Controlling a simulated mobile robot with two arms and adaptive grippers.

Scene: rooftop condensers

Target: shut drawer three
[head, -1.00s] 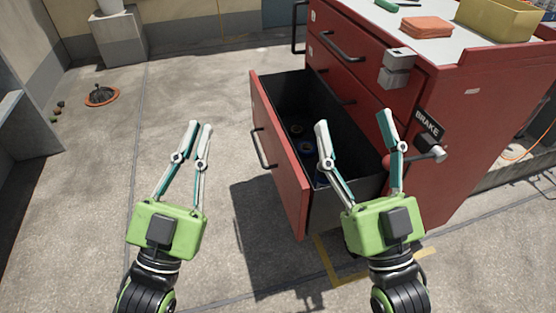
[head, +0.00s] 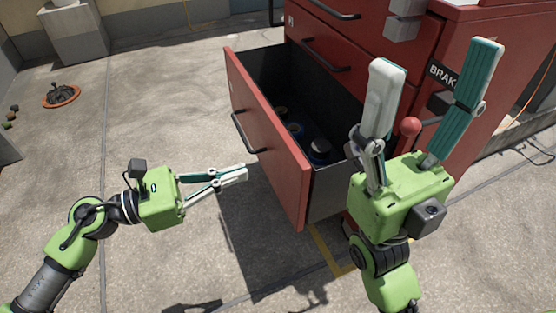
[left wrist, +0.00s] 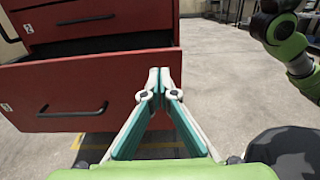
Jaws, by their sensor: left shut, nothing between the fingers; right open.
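The red cabinet (head: 400,40) has an open bottom drawer (head: 265,135), pulled well out, with a black bar handle (head: 249,132) on its front; the handle also shows in the left wrist view (left wrist: 73,111). Several dark round items lie inside. I cannot read the drawer's number clearly. My left gripper (head: 245,172) is shut and empty, its fingertips close to the drawer front, right of the handle; I cannot tell if they touch. It also shows in the left wrist view (left wrist: 160,75). My right gripper (head: 437,58) is open and empty, in front of the cabinet's side.
A red-knobbed lever (head: 410,127) sits by the BRAKE sign (head: 443,75) on the cabinet. A grey box (head: 404,15) is fixed to the cabinet front. An orange dish (head: 61,95) lies far left. The floor left of the drawer is clear.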

